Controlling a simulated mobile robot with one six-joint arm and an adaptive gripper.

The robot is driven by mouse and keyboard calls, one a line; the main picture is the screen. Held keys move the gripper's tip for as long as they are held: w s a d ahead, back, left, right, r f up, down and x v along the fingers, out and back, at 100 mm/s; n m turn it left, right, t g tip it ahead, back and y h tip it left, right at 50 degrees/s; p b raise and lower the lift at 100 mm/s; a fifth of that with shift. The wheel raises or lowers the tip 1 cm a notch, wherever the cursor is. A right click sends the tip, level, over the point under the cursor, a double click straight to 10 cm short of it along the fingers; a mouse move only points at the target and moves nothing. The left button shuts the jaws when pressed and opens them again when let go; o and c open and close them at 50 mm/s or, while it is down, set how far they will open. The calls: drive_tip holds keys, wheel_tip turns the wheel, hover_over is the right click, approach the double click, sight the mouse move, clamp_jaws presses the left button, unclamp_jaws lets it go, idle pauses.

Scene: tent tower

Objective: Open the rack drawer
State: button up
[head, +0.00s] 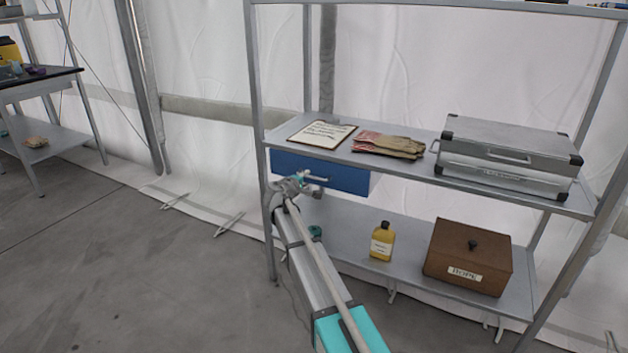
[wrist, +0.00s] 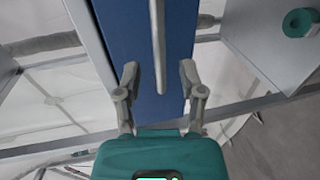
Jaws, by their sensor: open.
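The blue rack drawer (head: 345,178) hangs under the middle shelf and appears shut. Its grey bar handle (wrist: 158,45) runs up and down in the wrist view, in front of the blue drawer front (wrist: 122,40). My gripper (wrist: 159,72) is open at the drawer front, with one finger on each side of the handle's near end. I see a gap between each finger and the bar. In the head view my gripper (head: 303,181) is at the left part of the drawer front and partly covers it, with part of the handle showing beside it.
The middle shelf (head: 415,168) holds a clipboard (head: 322,134), gloves (head: 388,145) and a metal case (head: 508,155). The lower shelf holds a yellow bottle (head: 382,242), a brown box (head: 467,258) and a teal ring-shaped item (wrist: 298,22). Floor (head: 140,270) left of the rack is clear.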

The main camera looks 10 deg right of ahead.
sight(309, 177)
drive_tip(key=shift+x, duration=1.75)
clamp_jaws()
